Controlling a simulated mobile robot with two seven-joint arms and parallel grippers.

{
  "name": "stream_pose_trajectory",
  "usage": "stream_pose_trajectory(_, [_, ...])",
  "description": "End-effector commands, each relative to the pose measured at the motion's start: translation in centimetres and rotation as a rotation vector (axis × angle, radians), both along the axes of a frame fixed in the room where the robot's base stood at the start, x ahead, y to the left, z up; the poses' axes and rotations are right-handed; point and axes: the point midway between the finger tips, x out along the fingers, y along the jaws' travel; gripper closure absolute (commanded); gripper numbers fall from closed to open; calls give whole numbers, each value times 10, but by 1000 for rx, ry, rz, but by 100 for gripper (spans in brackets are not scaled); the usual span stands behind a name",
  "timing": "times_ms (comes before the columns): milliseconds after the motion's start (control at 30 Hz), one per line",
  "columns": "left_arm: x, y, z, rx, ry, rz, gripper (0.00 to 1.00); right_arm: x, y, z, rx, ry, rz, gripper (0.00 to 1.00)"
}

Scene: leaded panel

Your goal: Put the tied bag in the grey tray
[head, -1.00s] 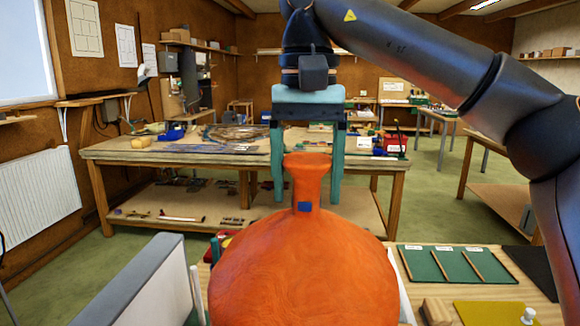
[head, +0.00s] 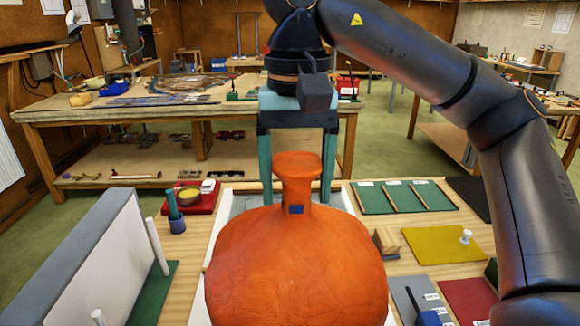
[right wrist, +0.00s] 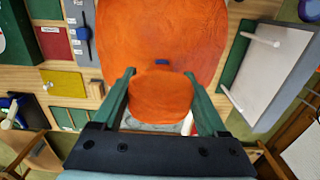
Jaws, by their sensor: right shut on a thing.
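The tied bag (head: 296,265) is a large round orange sack with a narrow neck and a small blue tie; it also fills the upper middle of the right wrist view (right wrist: 165,35). My right gripper (head: 297,190) has its two green fingers on either side of the neck and is shut on it, also in the right wrist view (right wrist: 160,78). The bag is upright, neck up. A grey surface with pale edges, apparently the grey tray (head: 240,203), shows behind the bag, which hides most of it. I cannot tell the gap beneath the bag. My left gripper is not in view.
A white and grey upright panel (head: 100,255) stands at the left. A red tray (head: 192,200) and a blue cup (head: 177,225) are near it. Green compartments (head: 405,197), a yellow mat (head: 440,245) and a wooden block (head: 386,242) lie at the right. A workbench (head: 180,112) stands behind.

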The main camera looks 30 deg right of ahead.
Motion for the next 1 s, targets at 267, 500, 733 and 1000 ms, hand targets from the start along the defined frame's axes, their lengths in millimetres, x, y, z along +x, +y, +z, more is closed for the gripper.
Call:
stream_pose_trajectory(267, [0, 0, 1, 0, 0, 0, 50, 1, 0, -19, 5, -7, -1, 100])
stream_pose_trajectory(500, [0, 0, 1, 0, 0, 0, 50, 1, 0, -21, 4, -8, -1, 100])
stream_pose_trajectory(733, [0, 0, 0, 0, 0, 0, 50, 1, 0, -24, 1, -2, -1, 5])
stream_pose_trajectory(1000, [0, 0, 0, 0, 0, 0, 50, 1, 0, -23, 1, -2, 0, 0])
